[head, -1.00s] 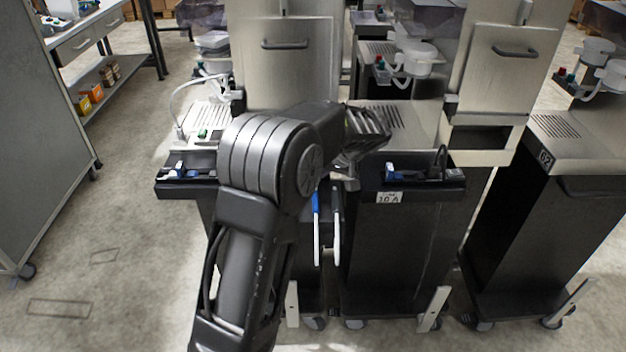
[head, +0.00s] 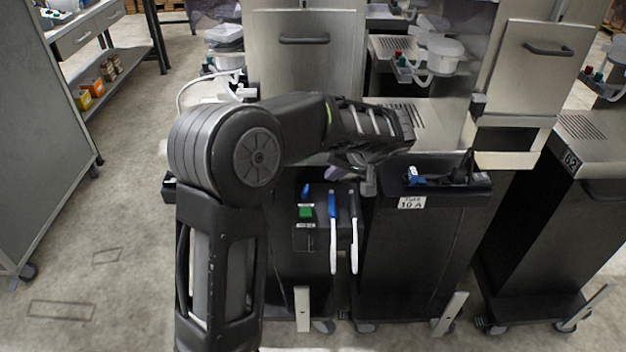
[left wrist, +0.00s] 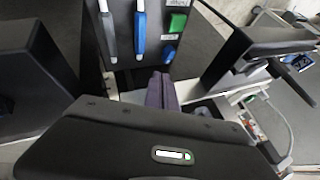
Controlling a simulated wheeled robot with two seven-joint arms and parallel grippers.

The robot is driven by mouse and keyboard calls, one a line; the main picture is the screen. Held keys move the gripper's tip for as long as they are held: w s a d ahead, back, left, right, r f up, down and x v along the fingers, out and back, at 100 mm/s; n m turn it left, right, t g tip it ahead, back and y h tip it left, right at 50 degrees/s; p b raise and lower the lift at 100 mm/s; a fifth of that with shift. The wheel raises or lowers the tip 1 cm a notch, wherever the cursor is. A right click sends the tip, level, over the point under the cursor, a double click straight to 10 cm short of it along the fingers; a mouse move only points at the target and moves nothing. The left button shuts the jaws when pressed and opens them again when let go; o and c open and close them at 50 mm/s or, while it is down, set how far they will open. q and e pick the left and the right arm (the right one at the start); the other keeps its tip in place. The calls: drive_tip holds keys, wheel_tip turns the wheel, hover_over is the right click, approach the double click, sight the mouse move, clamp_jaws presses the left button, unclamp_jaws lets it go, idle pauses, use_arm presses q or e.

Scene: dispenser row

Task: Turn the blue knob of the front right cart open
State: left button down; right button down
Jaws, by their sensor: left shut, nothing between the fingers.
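The blue knob also shows in the left wrist view (left wrist: 169,53), beside the green button (left wrist: 177,23). My arm hides much of the left cart. My right gripper is out of view.
Another dark cart (head: 530,230) stands at the right. A grey cabinet (head: 45,130) stands at the left, with open floor (head: 125,220) between.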

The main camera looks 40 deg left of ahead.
sight(316, 194)
use_arm(q)
drive_tip(key=shift+a+f, duration=0.2)
drive_tip(key=shift+f, duration=0.15)
drive_tip(key=p+x, duration=0.1)
drive_tip(key=x, duration=0.8)
drive_tip(key=shift+w, duration=0.1)
drive_tip(key=n+b, duration=0.1)
drive_tip(key=b, duration=0.1)
drive_tip(key=a+n+g+b, duration=0.1)
drive_tip(key=b, duration=0.1)
drive_tip(key=shift+w+f, duration=0.1)
drive_tip(key=shift+f, duration=0.25)
drive_tip(key=shift+r+b, duration=0.2)
drive_tip(key=shift+b, duration=0.15)
drive_tip(key=shift+a+r, duration=0.15)
